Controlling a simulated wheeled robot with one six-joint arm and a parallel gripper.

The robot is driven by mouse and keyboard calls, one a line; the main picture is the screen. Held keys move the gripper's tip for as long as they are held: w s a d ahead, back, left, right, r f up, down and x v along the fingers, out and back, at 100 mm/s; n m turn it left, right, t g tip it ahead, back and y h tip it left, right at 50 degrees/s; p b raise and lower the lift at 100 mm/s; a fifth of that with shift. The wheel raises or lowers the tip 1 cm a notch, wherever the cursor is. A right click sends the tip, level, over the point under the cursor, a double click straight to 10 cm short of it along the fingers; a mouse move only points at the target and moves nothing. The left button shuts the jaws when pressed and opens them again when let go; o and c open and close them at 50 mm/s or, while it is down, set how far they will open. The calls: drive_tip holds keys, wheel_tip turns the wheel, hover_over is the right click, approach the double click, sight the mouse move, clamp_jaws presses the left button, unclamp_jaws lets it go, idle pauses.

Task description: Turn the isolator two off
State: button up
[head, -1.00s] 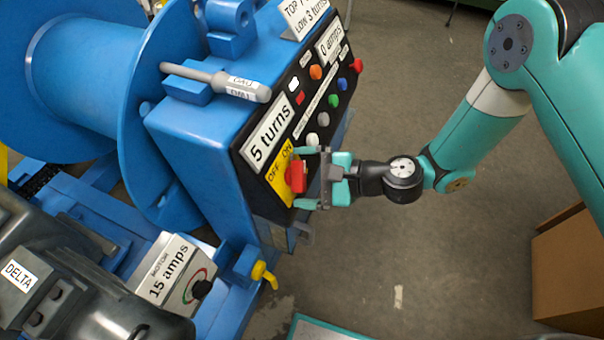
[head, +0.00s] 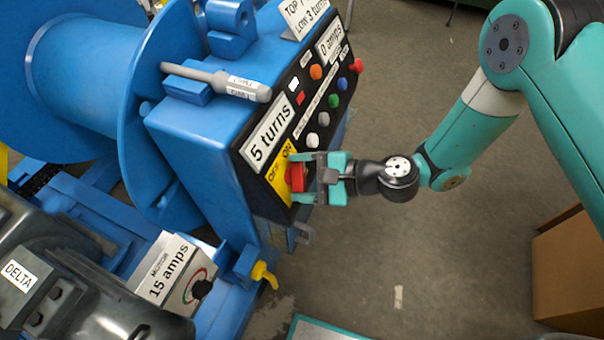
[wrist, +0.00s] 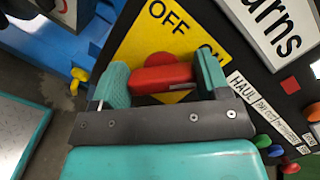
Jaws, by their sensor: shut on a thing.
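The isolator is a red rotary handle (head: 296,177) on a yellow plate (head: 278,185) marked OFF and ON, low on the black panel of the blue cabinet. In the wrist view the red handle (wrist: 163,78) lies between the two teal fingers, below the word OFF; the word ON is mostly hidden by a finger. My gripper (head: 312,178) reaches in from the right and is shut on the red handle. It also shows in the wrist view (wrist: 164,83). Which mark the handle points to I cannot tell.
The panel also has several coloured buttons (head: 333,101) and a "5 turns" label (head: 267,133) just above the isolator. A grey rod-like handle (head: 217,80) lies on the cabinet top. A yellow-handled valve (head: 264,273) sits below.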

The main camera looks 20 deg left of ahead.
drive_tip(key=n, duration=0.2)
drive_tip(key=n+g+h, duration=0.1)
drive_tip(key=n, duration=0.2)
drive_tip(key=shift+s+d+f, duration=0.1)
drive_tip(key=shift+f, duration=0.05)
drive_tip(key=n+h+b, duration=0.1)
drive_tip(key=n, duration=0.3)
drive_tip(key=shift+f+n, duration=0.15)
drive_tip(key=shift+n, duration=0.15)
drive_tip(key=n+b, duration=0.1)
drive_tip(key=n, duration=0.2)
drive_tip(key=shift+d+f+h, duration=0.1)
drive_tip(key=shift+f+h, duration=0.05)
drive_tip(key=shift+h, duration=0.25)
drive_tip(key=shift+d+f+n+t+h+b, duration=0.15)
drive_tip(key=shift+n+b, duration=0.25)
drive_tip(key=shift+n, duration=0.7)
drive_tip(key=shift+a+r+n+t+h+b, duration=0.15)
drive_tip(key=shift+n+t+b, duration=0.2)
drive_tip(key=shift+n, duration=0.75)
drive_tip(key=shift+d+f, duration=0.1)
drive_tip(key=o, duration=0.9)
drive_tip(key=shift+o, duration=0.2)
drive_tip(key=v, duration=1.7)
drive_tip(key=shift+d+r+p, duration=0.15)
drive_tip(key=shift+r+p, duration=0.1)
drive_tip(key=shift+p, duration=0.1)
